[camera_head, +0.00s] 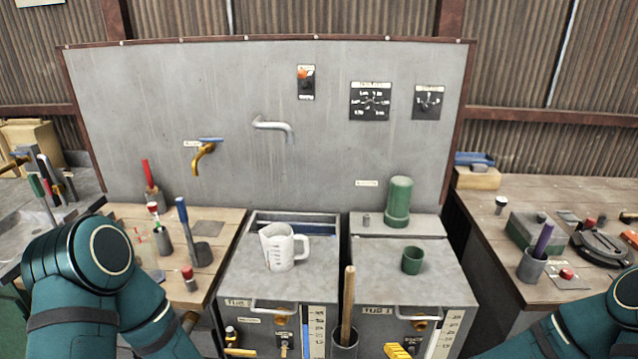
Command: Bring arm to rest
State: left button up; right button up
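My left arm (95,285) shows at the lower left as teal and black links, bent at a joint. My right arm (590,325) shows only as a teal link in the lower right corner. Neither gripper is in view, so what they hold, if anything, cannot be seen. Both visible arm parts are in front of the workbenches and away from the panel.
A white measuring jug (280,248) and a green cup (412,260) stand on the two grey tubs. A wooden stick (347,305) stands upright in a holder between them. Side benches carry tools, including a purple-handled one (543,240). A grey panel (330,150) rises behind.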

jog(key=s+a+f+n+g+h, duration=0.1)
jog(key=s+a+f+n+g, duration=0.1)
jog(key=s+n, duration=0.4)
jog(key=s+a+f+n+g, duration=0.1)
jog(key=s+a+n+g, duration=0.1)
jog(key=s+a+n, duration=0.2)
jog(key=s+n, duration=0.2)
jog(key=n, duration=0.2)
jog(key=shift+f+n+g+h, duration=0.35)
jog(key=shift+n+g+h, duration=0.05)
